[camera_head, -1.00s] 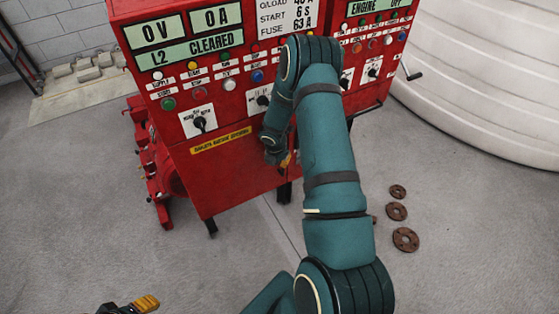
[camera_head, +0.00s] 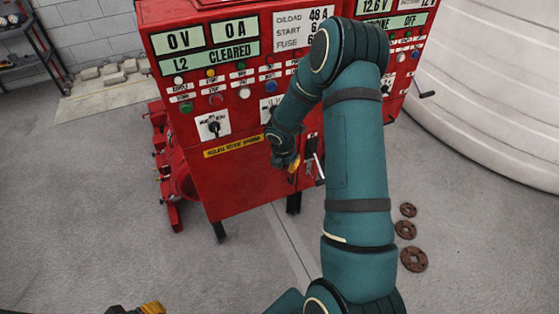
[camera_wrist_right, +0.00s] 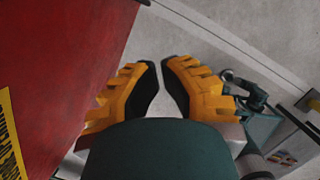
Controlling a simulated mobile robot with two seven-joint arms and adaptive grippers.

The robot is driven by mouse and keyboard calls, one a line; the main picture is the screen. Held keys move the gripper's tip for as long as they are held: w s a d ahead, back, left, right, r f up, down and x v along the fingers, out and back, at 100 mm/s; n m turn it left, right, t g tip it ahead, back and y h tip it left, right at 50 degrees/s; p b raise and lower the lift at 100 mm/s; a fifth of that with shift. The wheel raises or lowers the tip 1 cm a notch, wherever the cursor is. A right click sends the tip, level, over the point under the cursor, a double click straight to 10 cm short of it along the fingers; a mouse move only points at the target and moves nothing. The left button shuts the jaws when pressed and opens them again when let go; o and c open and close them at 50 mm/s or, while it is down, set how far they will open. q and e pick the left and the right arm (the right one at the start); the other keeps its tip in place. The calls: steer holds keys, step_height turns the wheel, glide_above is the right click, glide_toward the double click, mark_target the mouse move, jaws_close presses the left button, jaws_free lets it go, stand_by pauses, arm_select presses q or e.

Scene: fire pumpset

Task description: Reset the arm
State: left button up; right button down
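My right arm (camera_head: 355,180) reaches up from the bottom right, bends at the top, and comes down in front of the red pumpset panel (camera_head: 240,180). My right gripper (camera_head: 293,170) is small and partly hidden in the head view, low beside the panel's front. In the right wrist view, its two orange fingers with black pads (camera_wrist_right: 161,68) stand a narrow gap apart with nothing between them. The red panel (camera_wrist_right: 60,60) is close on their left. My left gripper (camera_head: 140,308) shows only as a cut-off orange and black piece at the bottom left edge.
A large white ribbed tank (camera_head: 490,110) stands at the right. Three rusty flanges (camera_head: 406,230) lie on the floor right of my arm. Pale blocks (camera_head: 110,75) and a dark shelf (camera_head: 35,45) are at the back left.

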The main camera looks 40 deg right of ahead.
steer(key=shift+r, duration=0.1)
steer(key=s+a+f+m+y+b, duration=0.1)
steer(key=a+f+m+y, duration=0.15)
steer(key=a, duration=0.45)
steer(key=s+a+f+m+y+b, duration=0.1)
steer(key=a+f+m, duration=0.25)
steer(key=a, duration=0.45)
steer(key=s+a+f+m+y+b, duration=0.1)
steer(key=a+f+m+y, duration=0.1)
steer(key=a+m, duration=0.35)
steer(key=s+a+f+m+b, duration=0.1)
steer(key=s+a+m, duration=0.3)
steer(key=a+m, duration=0.2)
steer(key=s+a+f+m+t+y, duration=0.1)
steer(key=s+a+f+m, duration=0.1)
steer(key=s+a+m, duration=0.2)
steer(key=a+m, duration=0.2)
steer(key=a, duration=0.2)
steer(key=shift+s+a+f+b, duration=0.15)
steer(key=shift+s+f+b, duration=0.1)
steer(key=shift+b, duration=0.1)
